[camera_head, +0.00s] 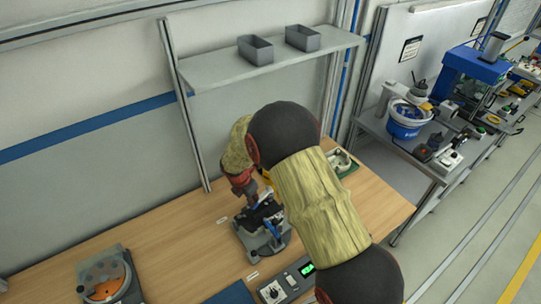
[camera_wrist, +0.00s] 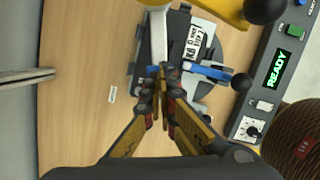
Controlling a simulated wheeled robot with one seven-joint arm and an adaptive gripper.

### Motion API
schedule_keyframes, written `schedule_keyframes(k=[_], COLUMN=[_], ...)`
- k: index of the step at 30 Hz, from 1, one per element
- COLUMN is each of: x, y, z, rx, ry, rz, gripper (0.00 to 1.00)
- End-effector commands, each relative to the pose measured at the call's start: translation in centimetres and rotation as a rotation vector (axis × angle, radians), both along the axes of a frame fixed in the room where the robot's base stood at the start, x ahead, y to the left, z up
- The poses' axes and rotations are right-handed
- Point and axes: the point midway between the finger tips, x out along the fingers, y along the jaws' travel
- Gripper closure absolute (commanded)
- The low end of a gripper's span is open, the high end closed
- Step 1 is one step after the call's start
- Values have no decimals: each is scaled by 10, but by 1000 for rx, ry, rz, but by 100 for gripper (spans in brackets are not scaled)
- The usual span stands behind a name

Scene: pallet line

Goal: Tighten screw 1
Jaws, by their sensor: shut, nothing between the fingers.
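A dark fixture (camera_head: 275,238) with blue clamp parts stands on the wooden bench. In the wrist view the fixture (camera_wrist: 178,24) carries a white printed label and a blue lever (camera_wrist: 205,71) with a black knob. My gripper (camera_wrist: 162,72) is shut and empty, its fingertips over the fixture's clamp area. In the head view my gripper (camera_head: 250,196) is just above the fixture, partly behind my arm. A pale upright bar (camera_wrist: 158,38) lies just beyond the fingertips in the wrist view. I cannot make out screw 1; the fingers hide part of the fixture.
A control box (camera_wrist: 262,95) with a green READY display stands right of the fixture. A yellow part (camera_wrist: 215,9) with a black knob is close by. A round orange device (camera_head: 104,288) stands at the bench's left. A shelf (camera_head: 225,74) holds two grey bins. Bench between is clear.

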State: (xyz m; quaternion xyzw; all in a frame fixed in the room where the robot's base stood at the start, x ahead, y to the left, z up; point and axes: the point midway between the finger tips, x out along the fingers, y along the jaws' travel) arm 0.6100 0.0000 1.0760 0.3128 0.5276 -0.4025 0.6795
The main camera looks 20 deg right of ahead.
Motion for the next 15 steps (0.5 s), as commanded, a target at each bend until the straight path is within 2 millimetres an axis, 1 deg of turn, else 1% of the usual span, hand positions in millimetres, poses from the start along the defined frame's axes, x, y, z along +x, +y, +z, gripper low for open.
schedule_keyframes(k=[1,9,15], x=[0,-1,-1], y=[0,0,0], z=[-4,-14,-13], rx=[0,0,0], ry=[1,2,2], rz=[0,1,0], gripper=[100,100,100])
